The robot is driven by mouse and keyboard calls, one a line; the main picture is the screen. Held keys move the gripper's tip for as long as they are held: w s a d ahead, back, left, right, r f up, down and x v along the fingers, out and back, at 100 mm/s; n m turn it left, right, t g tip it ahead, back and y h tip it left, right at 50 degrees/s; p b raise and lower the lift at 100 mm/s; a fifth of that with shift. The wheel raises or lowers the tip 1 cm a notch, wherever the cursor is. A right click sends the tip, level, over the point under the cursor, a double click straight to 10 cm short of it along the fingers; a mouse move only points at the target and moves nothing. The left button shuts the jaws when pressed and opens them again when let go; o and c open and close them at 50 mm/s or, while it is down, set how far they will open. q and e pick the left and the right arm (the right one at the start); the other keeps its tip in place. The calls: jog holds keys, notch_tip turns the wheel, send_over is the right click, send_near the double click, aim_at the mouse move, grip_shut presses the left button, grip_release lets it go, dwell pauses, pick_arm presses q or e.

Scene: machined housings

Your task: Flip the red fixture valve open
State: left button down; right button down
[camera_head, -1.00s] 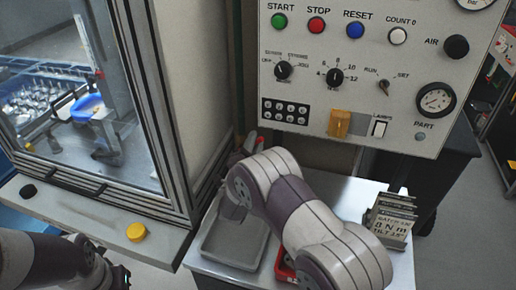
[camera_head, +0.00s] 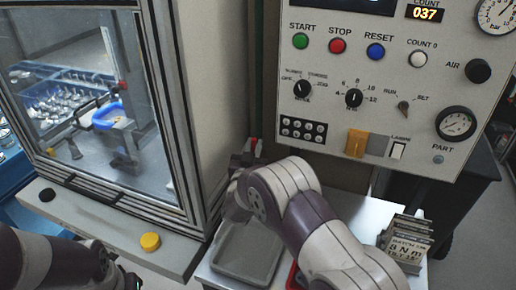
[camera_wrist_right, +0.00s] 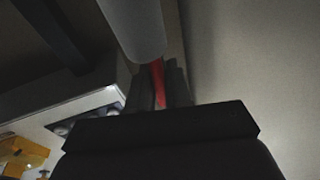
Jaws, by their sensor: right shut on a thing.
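The red fixture valve handle (camera_head: 253,145) shows as a small red piece beside the machine enclosure, behind my right wrist. In the right wrist view, the red handle (camera_wrist_right: 158,83) is a narrow strip between the two dark fingers. My right gripper (camera_wrist_right: 162,86) is shut on it; it also shows partly in the head view (camera_head: 245,158). A grey cylinder (camera_wrist_right: 133,28) is close above the fingers and hides part of the handle. The valve's body and exact angle are hard to tell. My left arm is at the lower left of the head view, its fingers out of view.
A control panel (camera_head: 380,75) hangs over the small table (camera_head: 372,217). A card holder (camera_head: 405,245) stands at right. A yellow button (camera_head: 150,241) sits on the enclosure ledge (camera_head: 105,232).

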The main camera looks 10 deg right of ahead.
jog(key=shift+w+a+n, duration=0.1)
jog(key=shift+a+n, duration=0.1)
jog(key=shift+n, duration=0.2)
jog(key=c, duration=1.2)
grip_release()
jog(key=shift+a, duration=0.1)
jog(key=b+v, duration=0.2)
jog(key=v, duration=1)
jog(key=shift+s+b, duration=0.3)
jog(key=shift+b, duration=0.1)
jog(key=shift+a+f, duration=0.1)
